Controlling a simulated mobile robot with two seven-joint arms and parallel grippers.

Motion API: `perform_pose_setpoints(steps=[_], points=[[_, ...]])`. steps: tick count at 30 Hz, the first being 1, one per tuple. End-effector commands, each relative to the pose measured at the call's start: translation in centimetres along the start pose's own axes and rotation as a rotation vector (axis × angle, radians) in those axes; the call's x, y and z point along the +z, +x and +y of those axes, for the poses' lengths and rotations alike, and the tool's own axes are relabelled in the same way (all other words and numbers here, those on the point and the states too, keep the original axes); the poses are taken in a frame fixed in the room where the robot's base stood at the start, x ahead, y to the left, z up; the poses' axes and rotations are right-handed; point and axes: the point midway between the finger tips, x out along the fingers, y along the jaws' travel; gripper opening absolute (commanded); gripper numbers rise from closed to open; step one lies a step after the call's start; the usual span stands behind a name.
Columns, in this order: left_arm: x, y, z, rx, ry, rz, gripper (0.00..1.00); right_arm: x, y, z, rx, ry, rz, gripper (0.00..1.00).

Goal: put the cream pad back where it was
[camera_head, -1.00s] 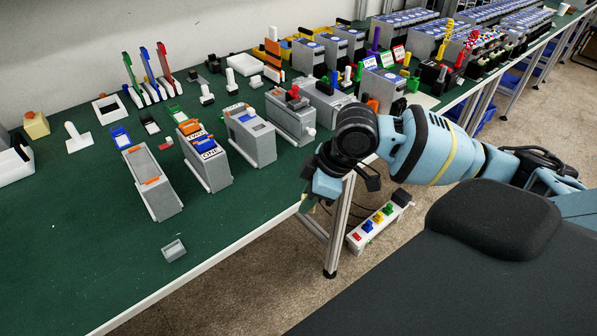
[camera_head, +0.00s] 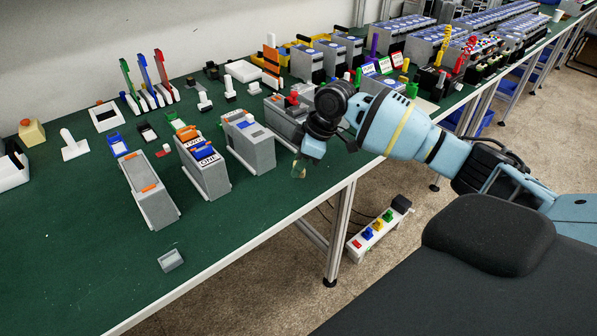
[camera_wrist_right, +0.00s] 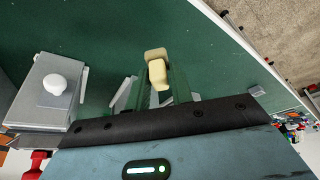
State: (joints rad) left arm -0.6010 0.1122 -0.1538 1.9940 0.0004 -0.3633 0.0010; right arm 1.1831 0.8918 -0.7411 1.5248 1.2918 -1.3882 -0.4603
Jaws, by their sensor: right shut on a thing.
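The cream pad (camera_wrist_right: 157,74) is between the fingers of my right gripper (camera_wrist_right: 158,92) in the right wrist view. The gripper is shut on it, with the pad's pale face showing past the fingertips. In the head view my right gripper (camera_head: 299,170) points down above the green table, near its front edge and just right of a grey housing with a blue part (camera_head: 248,140). The pad is small and hard to make out there. My left gripper is not in view.
A grey box with a white knob (camera_wrist_right: 55,84) lies beside the gripper in the wrist view. Several grey housings, such as the one with an orange strip (camera_head: 150,190), stand to the left. A small grey block (camera_head: 171,260) lies near the front edge, with bare green table around it.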

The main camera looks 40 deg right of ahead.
Motion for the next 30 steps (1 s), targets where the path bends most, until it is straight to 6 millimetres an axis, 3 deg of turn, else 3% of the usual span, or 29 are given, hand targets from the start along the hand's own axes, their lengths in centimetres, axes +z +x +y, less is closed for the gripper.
perform_pose_setpoints(steps=[5, 13, 24, 25, 30], points=[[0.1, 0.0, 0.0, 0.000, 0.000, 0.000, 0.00, -0.2, 0.1, 0.7, 0.001, 0.001, 0.001, 0.04], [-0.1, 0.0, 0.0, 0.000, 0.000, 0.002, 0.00, 1.2, 3.2, 0.6, 0.001, 0.001, 0.001, 0.04], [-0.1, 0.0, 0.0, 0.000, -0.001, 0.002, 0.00, 1.4, 3.6, 0.6, 0.001, 0.000, 0.001, 0.04], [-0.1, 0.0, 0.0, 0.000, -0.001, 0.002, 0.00, 1.4, 3.6, 0.6, 0.001, 0.000, 0.001, 0.24], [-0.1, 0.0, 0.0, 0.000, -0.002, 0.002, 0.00, 1.3, 3.5, 0.6, 0.001, 0.000, 0.001, 0.44]])
